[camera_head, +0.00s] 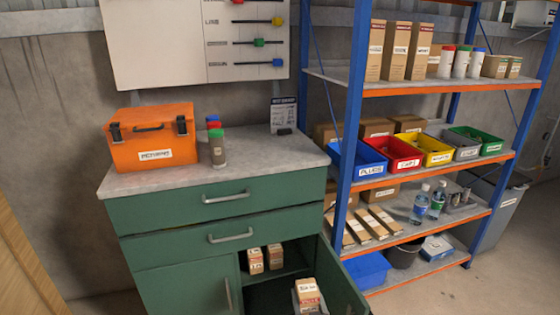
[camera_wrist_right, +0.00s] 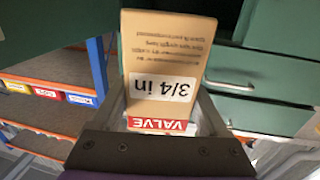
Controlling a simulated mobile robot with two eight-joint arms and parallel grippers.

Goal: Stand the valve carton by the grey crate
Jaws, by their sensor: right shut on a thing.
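The valve carton (camera_head: 307,291) is a small tan box with a red-and-white label, at the open lower part of the green cabinet in the head view. In the right wrist view the carton (camera_wrist_right: 170,55) fills the middle, its "VALVE" and "3/4 in" print upside down. My right gripper (camera_wrist_right: 165,112) is shut on it, one finger on each side. My left gripper is not in view.
Two similar cartons (camera_head: 265,259) stand inside the green cabinet (camera_head: 222,208), whose door (camera_head: 343,283) is open. An orange case (camera_head: 152,137) and several capped tubes stand on its top. Blue-and-orange shelving (camera_head: 420,85) to the right holds bins, boxes and bottles.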

